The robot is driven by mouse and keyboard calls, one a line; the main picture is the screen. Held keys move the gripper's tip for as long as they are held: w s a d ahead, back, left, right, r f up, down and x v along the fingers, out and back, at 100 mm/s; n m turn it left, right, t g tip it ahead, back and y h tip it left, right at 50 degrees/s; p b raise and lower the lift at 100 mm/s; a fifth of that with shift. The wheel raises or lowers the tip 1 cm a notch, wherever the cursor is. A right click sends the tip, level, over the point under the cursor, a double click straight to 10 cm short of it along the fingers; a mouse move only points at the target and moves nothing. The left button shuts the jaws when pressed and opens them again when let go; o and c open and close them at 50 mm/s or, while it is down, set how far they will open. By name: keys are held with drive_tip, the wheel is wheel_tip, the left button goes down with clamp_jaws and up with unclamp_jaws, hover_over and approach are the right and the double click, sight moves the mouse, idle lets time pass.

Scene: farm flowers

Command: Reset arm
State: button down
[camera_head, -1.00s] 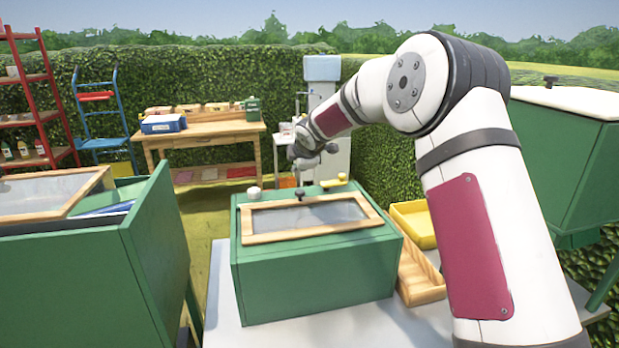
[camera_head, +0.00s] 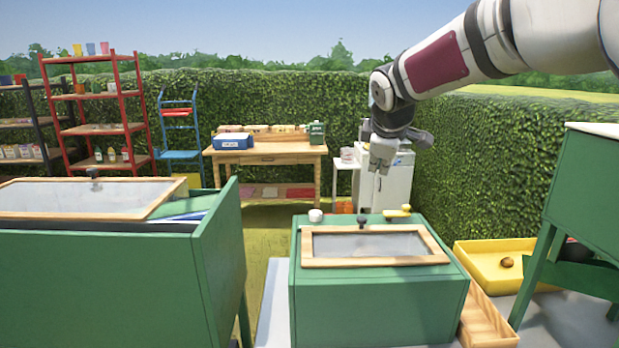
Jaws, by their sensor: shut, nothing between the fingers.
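My arm reaches in from the upper right, raised, with its wrist bent down. My gripper (camera_head: 381,170) hangs in the air above the back edge of the green box (camera_head: 378,303), apart from it. Its fingers point down and look closed, with nothing seen between them. The green box has a wood-framed clear lid (camera_head: 375,260) with a dark knob (camera_head: 362,222); the lid is down.
A larger green bin (camera_head: 100,290) stands left, another green box (camera_head: 590,190) on legs right. A yellow tray (camera_head: 493,268) and wooden tray (camera_head: 487,322) lie right of the box. A wooden table (camera_head: 268,153), red shelf (camera_head: 100,130) and hedge stand behind.

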drive_tip(key=s+d+m+g, duration=0.25)
drive_tip(key=s+m, duration=0.45)
drive_tip(key=s, duration=1.6)
drive_tip(key=s+f+m, duration=0.3)
drive_tip(key=s+f, duration=0.1)
drive_tip(key=s, duration=0.6)
drive_tip(key=s+f+m+g+y, duration=0.1)
drive_tip(key=s+f+m, duration=0.2)
drive_tip(key=s, duration=0.7)
drive_tip(key=shift+s+f+m+p, duration=0.15)
drive_tip(key=shift+f+m+p, duration=0.2)
drive_tip(key=shift+m, duration=0.05)
